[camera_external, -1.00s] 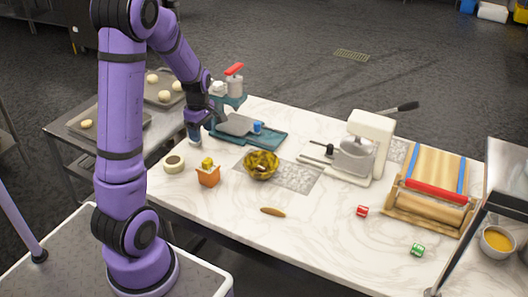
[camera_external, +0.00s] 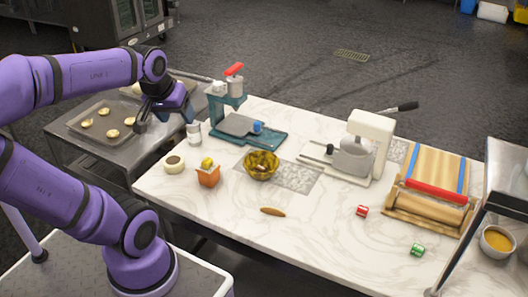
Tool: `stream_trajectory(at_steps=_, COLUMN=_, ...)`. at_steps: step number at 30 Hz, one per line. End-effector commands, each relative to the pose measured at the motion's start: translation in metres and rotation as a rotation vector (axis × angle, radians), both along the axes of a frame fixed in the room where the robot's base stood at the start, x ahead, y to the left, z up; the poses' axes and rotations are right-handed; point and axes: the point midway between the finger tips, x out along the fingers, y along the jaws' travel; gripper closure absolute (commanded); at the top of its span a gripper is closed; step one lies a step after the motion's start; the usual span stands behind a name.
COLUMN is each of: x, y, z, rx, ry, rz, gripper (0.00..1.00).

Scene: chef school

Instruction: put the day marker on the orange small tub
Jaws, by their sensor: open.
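The orange small tub (camera_external: 208,178) stands upright on the left part of the marble table. A small yellow piece (camera_external: 207,162) shows at its top; I cannot tell whether it rests on the tub or stands just behind it. A small red-and-white block (camera_external: 362,211) and a green-and-white block (camera_external: 417,250) lie on the right part of the table. I cannot tell which small piece is the day marker. My gripper (camera_external: 163,118) is open and empty, raised near the table's far left corner, left of and beyond the tub.
A pale metallic cylinder (camera_external: 194,133) and a cream roll (camera_external: 174,163) stand near the tub. A yellow patterned bowl (camera_external: 261,166) is to its right. A teal press (camera_external: 226,112), white mixer-like machine (camera_external: 362,150) and wooden roller board (camera_external: 430,190) stand farther off. The front middle is mostly clear.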

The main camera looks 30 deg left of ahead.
Motion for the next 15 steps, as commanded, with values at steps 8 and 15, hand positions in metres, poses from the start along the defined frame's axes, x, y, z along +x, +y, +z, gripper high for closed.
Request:
stream_trajectory(at_steps=8, x=-0.039, y=-0.008, z=0.010, rx=0.109, ry=-0.070, rz=-0.200, gripper=0.37)
stream_trajectory(at_steps=15, x=-0.042, y=-0.008, z=0.010, rx=0.121, ry=-0.074, rz=-0.221, gripper=0.37)
